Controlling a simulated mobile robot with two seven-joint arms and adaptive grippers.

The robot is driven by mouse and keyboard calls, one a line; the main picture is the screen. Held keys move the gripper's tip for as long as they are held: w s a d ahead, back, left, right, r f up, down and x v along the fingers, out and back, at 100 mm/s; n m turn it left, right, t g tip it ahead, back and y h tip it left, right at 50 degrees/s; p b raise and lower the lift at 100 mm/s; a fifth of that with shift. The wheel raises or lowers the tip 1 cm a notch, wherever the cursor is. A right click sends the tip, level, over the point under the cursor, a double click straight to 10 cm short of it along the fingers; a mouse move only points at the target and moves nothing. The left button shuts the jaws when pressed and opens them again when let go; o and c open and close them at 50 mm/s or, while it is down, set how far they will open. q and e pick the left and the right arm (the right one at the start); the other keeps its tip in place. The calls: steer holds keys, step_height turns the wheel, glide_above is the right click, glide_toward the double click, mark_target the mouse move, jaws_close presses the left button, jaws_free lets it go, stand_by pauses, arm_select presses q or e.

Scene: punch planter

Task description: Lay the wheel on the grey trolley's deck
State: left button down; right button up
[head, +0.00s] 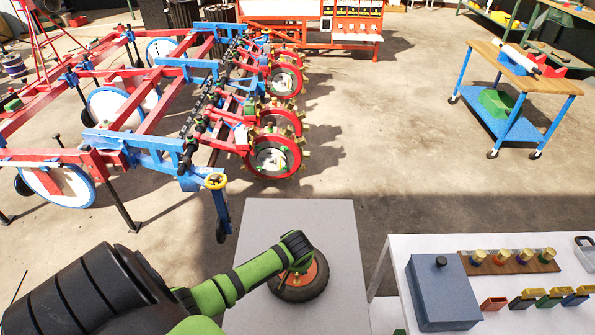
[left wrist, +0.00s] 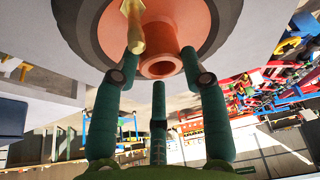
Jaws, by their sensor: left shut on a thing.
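The wheel (head: 304,288), with a dark tyre and an orange hub, is over the grey trolley's deck (head: 298,220) in the head view. It looks roughly flat, near the deck's middle. I cannot tell whether it touches the deck. My left gripper (head: 296,258) comes in from the left, partly hiding the wheel. In the left wrist view, the fingers of the left gripper (left wrist: 160,80) are shut around the wheel's orange hub (left wrist: 160,45). A brass-coloured stem (left wrist: 134,25) stands out beside the hub's central tube. My right gripper is in neither view.
A white table (head: 405,250) at right holds a blue box (head: 440,292) and a wooden rack of knobs (head: 507,261). A red and blue farm implement (head: 150,110) stands beyond the deck at left. The deck around the wheel is bare. Open floor (head: 400,150) lies behind.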

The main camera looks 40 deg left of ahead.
arm_select(q)
steer(key=c, duration=0.7)
jaws_free()
steer(key=shift+d, duration=0.1)
steer(key=shift+o, duration=0.2)
steer(key=shift+s, duration=0.1)
steer(key=shift+r, duration=0.1)
steer(key=v, duration=1.1)
steer(key=shift+r+p, duration=0.35)
steer(key=shift+r, duration=0.05)
steer(key=shift+d, duration=0.15)
